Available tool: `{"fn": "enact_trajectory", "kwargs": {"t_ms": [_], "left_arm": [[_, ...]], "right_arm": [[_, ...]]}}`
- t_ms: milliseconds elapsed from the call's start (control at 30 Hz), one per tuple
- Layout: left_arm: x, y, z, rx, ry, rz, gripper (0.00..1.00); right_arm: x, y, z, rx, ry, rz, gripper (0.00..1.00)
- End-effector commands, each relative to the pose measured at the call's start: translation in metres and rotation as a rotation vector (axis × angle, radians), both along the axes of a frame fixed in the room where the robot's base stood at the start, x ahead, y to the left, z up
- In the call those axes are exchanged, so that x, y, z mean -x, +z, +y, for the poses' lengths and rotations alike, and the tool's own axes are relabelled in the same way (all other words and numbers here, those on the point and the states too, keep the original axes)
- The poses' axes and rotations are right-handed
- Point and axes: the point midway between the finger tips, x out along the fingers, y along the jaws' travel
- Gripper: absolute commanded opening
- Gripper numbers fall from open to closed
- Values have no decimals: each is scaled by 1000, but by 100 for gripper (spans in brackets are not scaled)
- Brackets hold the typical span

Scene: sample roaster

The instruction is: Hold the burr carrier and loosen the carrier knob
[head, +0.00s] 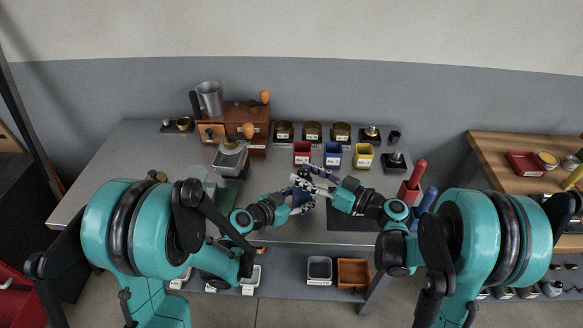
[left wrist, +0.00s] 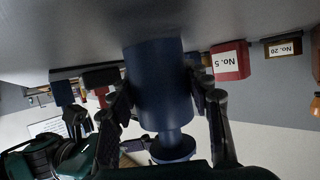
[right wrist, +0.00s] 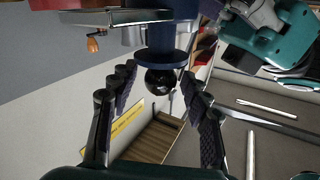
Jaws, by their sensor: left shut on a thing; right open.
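The burr carrier is a dark blue cylinder (left wrist: 158,75) that fills the middle of the left wrist view, with a narrower neck and flange at its lower end. My left gripper (left wrist: 163,92) is shut on its body, one finger on each side. In the head view the carrier (head: 299,196) is small and partly hidden by both grippers above the bench front. The carrier knob (right wrist: 159,81) is a shiny black ball below the blue flange (right wrist: 163,57) in the right wrist view. My right gripper (right wrist: 157,88) is open, its fingers either side of the knob with gaps visible.
Red (head: 417,174) and blue (head: 428,197) cylinders stand right of the grippers. A wooden table (head: 510,150) is farther right.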

Motion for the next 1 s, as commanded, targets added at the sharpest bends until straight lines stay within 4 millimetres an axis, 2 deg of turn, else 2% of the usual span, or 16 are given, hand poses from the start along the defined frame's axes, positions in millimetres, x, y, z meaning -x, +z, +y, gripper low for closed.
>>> {"fn": "enact_trajectory", "kwargs": {"t_ms": [100,233,633,667,800,833,1000], "left_arm": [[0,0,0,0,1,-1,9],[0,0,0,0,1,-1,9],[0,0,0,0,0,0,9],[0,0,0,0,0,0,9],[0,0,0,0,0,0,9],[0,0,0,0,0,0,9],[0,0,0,0,1,0,9]], "right_arm": [[-10,0,20,0,4,0,48],[-18,0,33,0,3,0,48],[-23,0,40,0,1,0,48],[-23,0,40,0,1,0,42],[-23,0,40,0,1,0,6],[-23,0,40,0,1,0,0],[-23,0,40,0,1,0,0]]}}
